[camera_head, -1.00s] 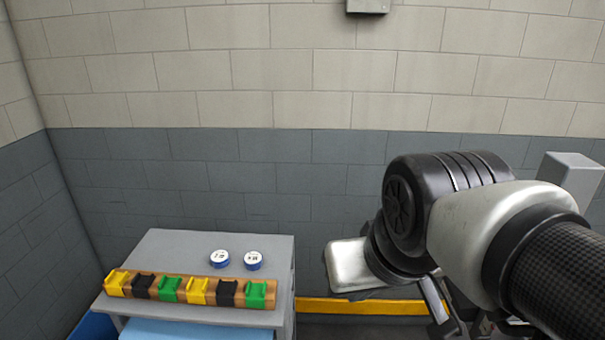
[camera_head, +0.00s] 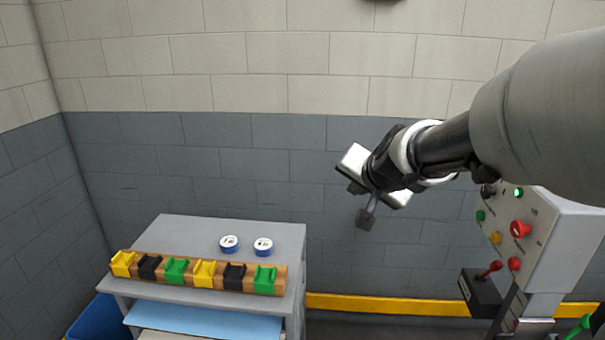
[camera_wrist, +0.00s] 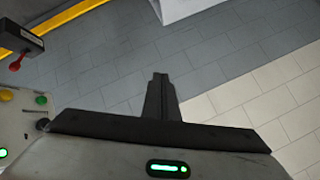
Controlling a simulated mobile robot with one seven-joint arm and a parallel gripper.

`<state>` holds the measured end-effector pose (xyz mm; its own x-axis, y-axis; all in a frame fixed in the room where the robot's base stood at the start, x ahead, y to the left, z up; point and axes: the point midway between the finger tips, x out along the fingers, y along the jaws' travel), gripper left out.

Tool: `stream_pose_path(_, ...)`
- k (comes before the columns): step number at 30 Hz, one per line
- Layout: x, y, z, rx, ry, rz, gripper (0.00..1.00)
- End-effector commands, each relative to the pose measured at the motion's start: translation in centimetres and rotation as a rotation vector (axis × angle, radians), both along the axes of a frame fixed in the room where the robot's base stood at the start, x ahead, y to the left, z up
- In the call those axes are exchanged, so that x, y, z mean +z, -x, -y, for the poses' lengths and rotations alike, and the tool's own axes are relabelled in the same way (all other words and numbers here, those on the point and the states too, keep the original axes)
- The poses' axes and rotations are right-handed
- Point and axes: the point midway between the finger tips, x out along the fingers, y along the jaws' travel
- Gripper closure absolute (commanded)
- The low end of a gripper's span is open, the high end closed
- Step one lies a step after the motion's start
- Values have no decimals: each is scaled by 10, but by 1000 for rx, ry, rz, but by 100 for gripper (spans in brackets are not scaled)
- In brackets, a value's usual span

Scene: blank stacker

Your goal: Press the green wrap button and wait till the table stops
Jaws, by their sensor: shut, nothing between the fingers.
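The control panel (camera_head: 558,232) stands at the right of the head view, partly behind my arm. On its face are a green button (camera_head: 480,215), a lit green one (camera_head: 518,192), a yellow button (camera_head: 495,237) and red ones; the labels are too small to read. My gripper (camera_head: 366,219) is shut and empty, left of the panel and apart from it. In the wrist view the shut fingers (camera_wrist: 160,95) point away from the panel, whose green button (camera_wrist: 41,100) shows at left. The turning table cannot be made out.
A grey cart (camera_head: 185,230) at lower left carries a wooden rack (camera_head: 190,284) of yellow, black and green blocks and two round blue-and-white items (camera_head: 263,246). A black box with a red lever (camera_head: 489,270) sits by the panel. A yellow rail (camera_head: 400,306) runs along the wall.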

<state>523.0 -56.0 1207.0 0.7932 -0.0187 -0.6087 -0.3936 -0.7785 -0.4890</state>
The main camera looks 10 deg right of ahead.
Motion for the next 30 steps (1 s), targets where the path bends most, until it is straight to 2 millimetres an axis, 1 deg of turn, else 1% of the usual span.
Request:
stream_pose_path(1,-29,-25,21,-89,-13,26,100)
stream_pose_path(2,-39,-38,35,-145,-19,49,100)
stream_pose_path(3,-51,-54,55,-221,-20,79,100)
stream_pose_path(5,-71,-74,87,-337,-12,126,100)
stream_pose_path(6,-84,-84,108,-415,0,158,100)
stream_pose_path(8,-104,-95,141,-527,30,205,100)
stream_pose_path(9,-116,-100,160,-596,54,237,100)
stream_pose_path(11,-132,-104,188,-692,99,285,100)
stream_pose_path(12,-141,-104,205,-752,131,315,100)
stream_pose_path(15,-157,-101,236,-866,205,384,100)
stream_pose_path(18,-162,-96,253,-933,257,428,100)
stream_pose_path(21,-163,-93,260,-961,279,448,100)
stream_pose_path(30,-162,-92,261,-964,282,452,100)
